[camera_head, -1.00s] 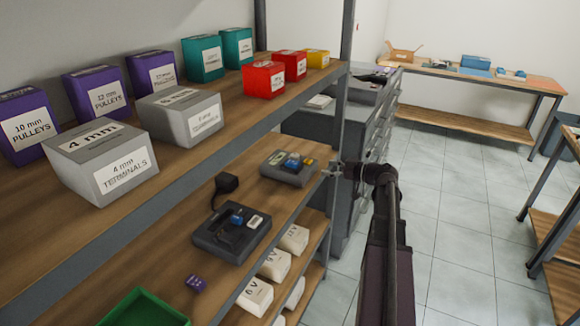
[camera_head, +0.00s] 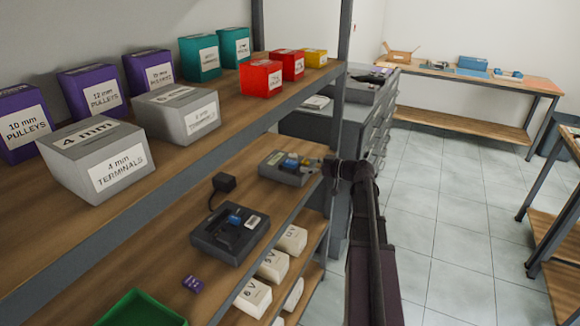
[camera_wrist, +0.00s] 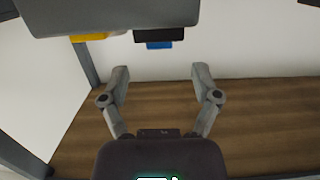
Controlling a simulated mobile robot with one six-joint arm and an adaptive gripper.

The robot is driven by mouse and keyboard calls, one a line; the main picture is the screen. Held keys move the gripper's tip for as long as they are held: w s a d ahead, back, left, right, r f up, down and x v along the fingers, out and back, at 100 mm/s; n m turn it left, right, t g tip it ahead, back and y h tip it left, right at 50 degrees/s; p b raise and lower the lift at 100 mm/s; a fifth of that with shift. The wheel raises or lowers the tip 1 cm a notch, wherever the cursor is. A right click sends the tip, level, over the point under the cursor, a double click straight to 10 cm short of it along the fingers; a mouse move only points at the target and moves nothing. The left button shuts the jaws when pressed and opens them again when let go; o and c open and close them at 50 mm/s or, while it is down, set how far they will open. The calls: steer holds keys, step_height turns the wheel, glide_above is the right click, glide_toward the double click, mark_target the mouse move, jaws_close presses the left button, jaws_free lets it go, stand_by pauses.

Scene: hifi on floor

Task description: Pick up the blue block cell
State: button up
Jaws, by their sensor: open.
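A small dark-grey device (camera_head: 284,170) sits at the far end of the middle shelf, carrying a blue block (camera_head: 290,161) with a yellow part beside it. In the wrist view, a grey body (camera_wrist: 110,15) fills the top edge, with a blue block (camera_wrist: 158,45) and a yellow piece (camera_wrist: 88,38) showing below it. A larger dark device (camera_head: 228,236) nearer me also holds a blue block (camera_head: 236,218). My gripper (camera_wrist: 160,72) is open and empty, its fingers just short of the blue block in the wrist view.
The upper shelf (camera_head: 200,150) with labelled boxes hangs over the middle shelf. A shelf post (camera_head: 338,110) stands close to my arm.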

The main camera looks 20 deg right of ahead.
mark_target(294, 163)
steer(key=shift+x, duration=0.95)
steer(key=shift+b+x, duration=0.4)
steer(key=shift+x, duration=2.15)
jaws_close()
